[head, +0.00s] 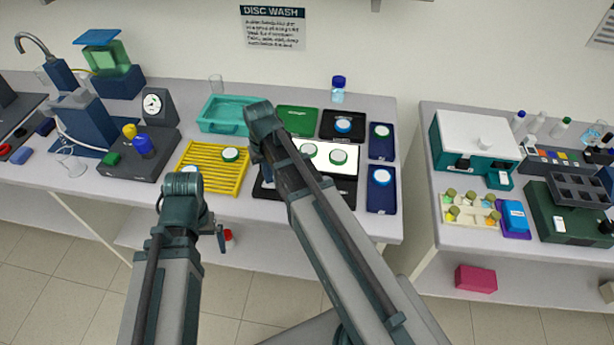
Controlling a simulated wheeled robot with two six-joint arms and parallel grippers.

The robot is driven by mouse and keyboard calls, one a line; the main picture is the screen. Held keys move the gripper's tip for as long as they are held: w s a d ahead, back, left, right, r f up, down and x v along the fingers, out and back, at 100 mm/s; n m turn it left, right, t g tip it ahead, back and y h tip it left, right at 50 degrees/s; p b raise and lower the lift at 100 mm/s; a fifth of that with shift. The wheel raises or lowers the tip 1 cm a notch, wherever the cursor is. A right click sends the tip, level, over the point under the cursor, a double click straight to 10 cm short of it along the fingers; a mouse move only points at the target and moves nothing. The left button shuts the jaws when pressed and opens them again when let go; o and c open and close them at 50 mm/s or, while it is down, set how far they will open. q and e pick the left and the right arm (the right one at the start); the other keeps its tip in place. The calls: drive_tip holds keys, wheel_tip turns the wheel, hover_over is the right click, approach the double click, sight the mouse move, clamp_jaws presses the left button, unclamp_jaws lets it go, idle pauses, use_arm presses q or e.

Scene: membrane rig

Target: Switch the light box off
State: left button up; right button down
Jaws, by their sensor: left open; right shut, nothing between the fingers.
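The light box (346,171) stands on the left bench, a black-framed unit with a bright white top that looks lit. My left gripper (221,240) is in front of the bench edge, small and partly hidden, away from the box.
A yellow rack (212,177) holding a disc is left of the box. A teal tray (222,115), a green mat (298,121) and a black pad (342,126) lie behind. Dark blue trays (381,202) are at its right. A gap separates the right bench (425,170).

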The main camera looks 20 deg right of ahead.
drive_tip(key=shift+f, duration=0.3)
wheel_tip(320, 180, up, 7)
drive_tip(key=p, duration=0.6)
drive_tip(key=shift+p, duration=0.3)
drive_tip(key=shift+s+a+f, duration=0.1)
drive_tip(key=shift+s+a, duration=0.05)
drive_tip(key=s+a+f+n+b, duration=0.2)
drive_tip(key=s+a, duration=0.3)
drive_tip(key=s, duration=0.2)
drive_tip(key=s+a+f+n+h+b, duration=0.1)
drive_tip(key=s+a+n+b, duration=0.1)
drive_tip(key=s+a, duration=0.3)
drive_tip(key=shift+s+f+n, duration=0.3)
drive_tip(key=shift+s+f, duration=0.05)
drive_tip(key=shift+s, duration=0.65)
